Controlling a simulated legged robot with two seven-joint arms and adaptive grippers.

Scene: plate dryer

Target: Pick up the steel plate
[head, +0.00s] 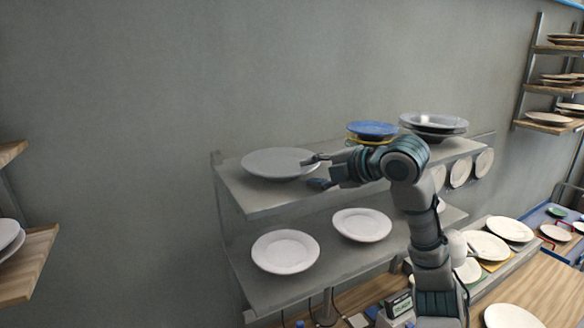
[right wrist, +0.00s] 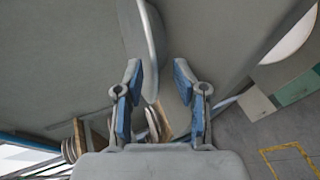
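The steel plate (head: 270,163), a wide grey disc, lies on the left part of the rack's top shelf (head: 262,201). My right gripper (head: 312,172) is at the plate's right edge with its fingers apart, one above the other. In the right wrist view the open gripper (right wrist: 157,80) has blue-padded fingers. A curved plate rim (right wrist: 152,45) shows edge-on just ahead, in line with the gap. I cannot tell whether a finger touches it. My left gripper is not in view.
A blue plate (head: 372,128) on a yellow one and a stack of pale plates (head: 433,120) stand on the top shelf to the right. Two white plates (head: 286,251) (head: 362,225) lie on the lower shelf. Wall shelves (head: 551,90) hold more plates. The wall behind is bare.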

